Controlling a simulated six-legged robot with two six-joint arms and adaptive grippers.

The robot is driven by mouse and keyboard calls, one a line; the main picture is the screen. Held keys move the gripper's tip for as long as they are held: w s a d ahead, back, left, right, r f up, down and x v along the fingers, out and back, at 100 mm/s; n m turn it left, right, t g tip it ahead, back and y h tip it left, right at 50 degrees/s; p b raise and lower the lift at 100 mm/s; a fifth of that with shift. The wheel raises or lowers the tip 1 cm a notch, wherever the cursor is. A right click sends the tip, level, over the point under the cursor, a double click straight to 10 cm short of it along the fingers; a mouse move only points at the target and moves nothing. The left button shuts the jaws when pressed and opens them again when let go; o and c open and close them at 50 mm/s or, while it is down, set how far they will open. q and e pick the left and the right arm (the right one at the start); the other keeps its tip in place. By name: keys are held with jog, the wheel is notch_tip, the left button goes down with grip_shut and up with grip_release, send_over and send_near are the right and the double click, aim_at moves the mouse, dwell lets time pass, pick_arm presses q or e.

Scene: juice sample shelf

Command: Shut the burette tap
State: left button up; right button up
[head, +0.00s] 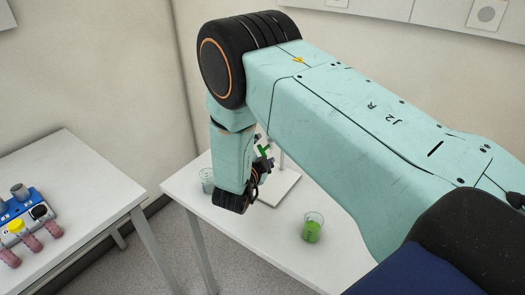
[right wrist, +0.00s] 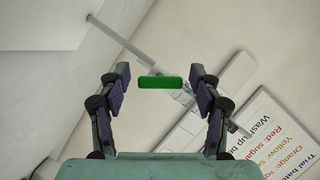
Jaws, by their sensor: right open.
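The burette's green tap handle (right wrist: 160,82) shows in the right wrist view as a short bar lying crosswise between my right gripper's fingertips (right wrist: 159,77). The two fingers are spread wide, with a gap on each side of the bar. In the head view, my right gripper (head: 263,176) hangs over the small white table beside the burette stand, with a green part (head: 264,150) just above it. My arm hides most of the burette. My left gripper is out of view.
On the white table (head: 232,222) stand a clear beaker (head: 206,183) to the left and a beaker of green liquid (head: 312,229) at the front right. Another table (head: 75,165) at left holds a blue rack (head: 24,221). A printed sign (right wrist: 262,132) shows in the right wrist view.

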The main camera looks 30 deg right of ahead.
jog(key=shift+a, duration=0.15)
jog(key=shift+d, duration=0.25)
jog(key=c, duration=0.6)
jog(key=shift+a, duration=0.1)
jog(key=c, duration=0.6)
jog(key=shift+o, duration=0.2)
jog(key=shift+n, duration=0.3)
jog(key=n+g+p, duration=0.1)
jog(key=n+g, duration=0.1)
jog(key=n, duration=0.2)
jog(key=shift+f+g, duration=0.1)
jog(key=shift+g, duration=0.3)
jog(key=shift+f+n+g+h+p, duration=0.1)
jog(key=shift+n+g+h+p, duration=0.25)
jog(key=shift+n+g, duration=0.95)
jog(key=shift+s+n, duration=0.1)
jog(key=shift+n, duration=0.2)
